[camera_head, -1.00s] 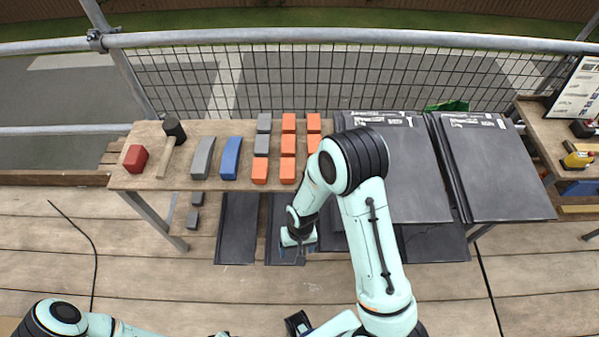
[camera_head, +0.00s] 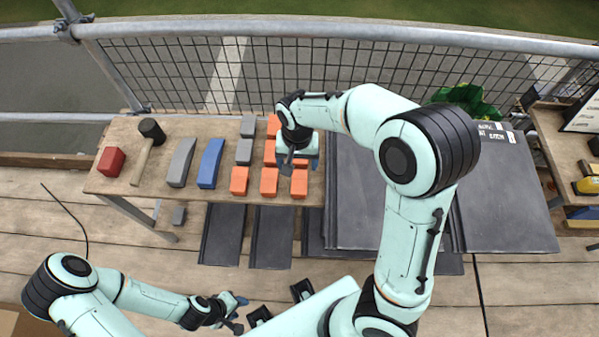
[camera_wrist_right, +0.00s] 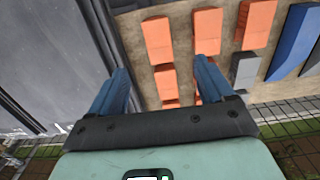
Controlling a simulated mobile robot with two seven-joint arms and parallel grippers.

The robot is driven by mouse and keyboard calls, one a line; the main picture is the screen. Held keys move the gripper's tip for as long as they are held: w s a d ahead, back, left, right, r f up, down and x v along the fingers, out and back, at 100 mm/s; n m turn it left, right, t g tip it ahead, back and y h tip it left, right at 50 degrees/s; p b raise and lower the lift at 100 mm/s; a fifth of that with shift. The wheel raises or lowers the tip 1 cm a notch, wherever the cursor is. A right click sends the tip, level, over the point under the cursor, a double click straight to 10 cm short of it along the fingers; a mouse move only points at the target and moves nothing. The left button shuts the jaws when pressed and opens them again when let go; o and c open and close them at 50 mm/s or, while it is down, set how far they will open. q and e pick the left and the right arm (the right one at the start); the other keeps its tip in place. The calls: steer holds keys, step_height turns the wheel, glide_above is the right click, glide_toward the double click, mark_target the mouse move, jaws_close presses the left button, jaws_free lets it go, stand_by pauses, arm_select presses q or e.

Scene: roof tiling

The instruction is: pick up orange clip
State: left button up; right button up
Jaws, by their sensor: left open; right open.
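Several orange clips lie in rows on the wooden bench, among them a front one (camera_head: 239,180), a middle one (camera_head: 269,181) and a right one (camera_head: 299,183). My right gripper (camera_head: 291,157) is open above the rows and hides some clips behind it. In the right wrist view its two blue fingers (camera_wrist_right: 163,66) are apart, with an orange clip (camera_wrist_right: 157,40) showing beyond the gap and another (camera_wrist_right: 166,80) between them. No clip is visibly gripped. My left gripper (camera_head: 239,313) is open and empty, low over the deck and away from the bench.
Dark tiles (camera_head: 357,195) lie right. Mesh fencing (camera_head: 200,75) stands behind the bench.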

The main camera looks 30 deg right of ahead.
steer(key=b, duration=0.1)
glide_above(299, 187)
steer(key=f, duration=0.7)
steer(key=shift+w+f, duration=0.2)
steer(key=shift+f, duration=0.15)
steer(key=shift+s+f+b, duration=0.2)
steer(key=shift+f+b, duration=0.15)
steer(key=shift+f, duration=2.4)
arm_select(q)
steer(key=shift+s+f, duration=0.85)
steer(key=shift+f, duration=0.2)
arm_select(e)
steer(key=c, duration=1.4)
